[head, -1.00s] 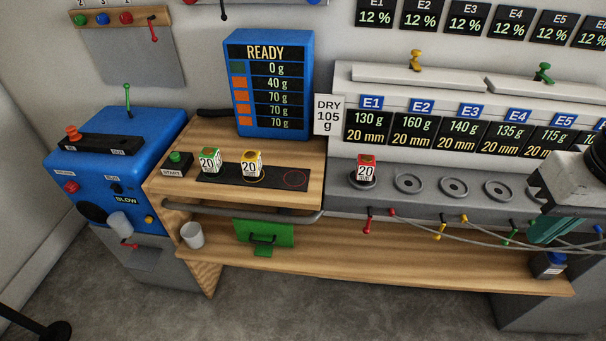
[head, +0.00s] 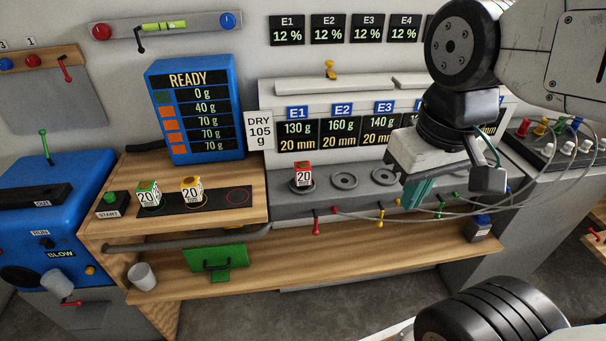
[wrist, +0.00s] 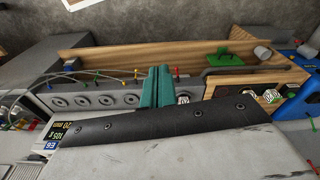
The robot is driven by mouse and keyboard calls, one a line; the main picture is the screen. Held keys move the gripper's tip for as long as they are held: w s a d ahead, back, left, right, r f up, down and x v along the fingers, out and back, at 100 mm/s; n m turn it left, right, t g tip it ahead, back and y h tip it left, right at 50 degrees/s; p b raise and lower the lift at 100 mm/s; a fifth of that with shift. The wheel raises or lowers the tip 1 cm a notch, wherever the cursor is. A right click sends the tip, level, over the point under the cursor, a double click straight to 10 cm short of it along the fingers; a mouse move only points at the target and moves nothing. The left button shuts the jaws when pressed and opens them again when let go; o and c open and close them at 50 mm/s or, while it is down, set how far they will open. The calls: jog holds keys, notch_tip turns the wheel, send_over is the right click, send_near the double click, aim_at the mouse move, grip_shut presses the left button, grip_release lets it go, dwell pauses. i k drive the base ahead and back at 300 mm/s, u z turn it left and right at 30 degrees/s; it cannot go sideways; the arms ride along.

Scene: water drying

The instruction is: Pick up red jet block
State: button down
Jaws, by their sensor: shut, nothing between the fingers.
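The red jet block (head: 303,176), a small cube with a red top and a white face marked 20, sits on the round seat under the E1 sign, on the grey ledge. In the wrist view, a pale block (wrist: 184,99) shows just right of the fingers, partly hidden. My gripper (head: 416,194) hangs to the right of the red block in the head view, apart from it. Its teal fingers (wrist: 157,86) are closed together and empty.
A green block (head: 148,193) and a yellow block (head: 192,191) stand on the black strip at left. Empty round seats (head: 344,181) continue right of the red block. Levers and grey cables (head: 470,206) run along the ledge front. A white cup (head: 142,276) stands on the lower shelf.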

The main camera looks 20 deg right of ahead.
aim_at(302, 169)
jog(key=u, duration=0.1)
jog(key=k, duration=0.4)
jog(key=z, duration=0.85)
jog(key=i, duration=0.75)
jog(key=u, duration=0.45)
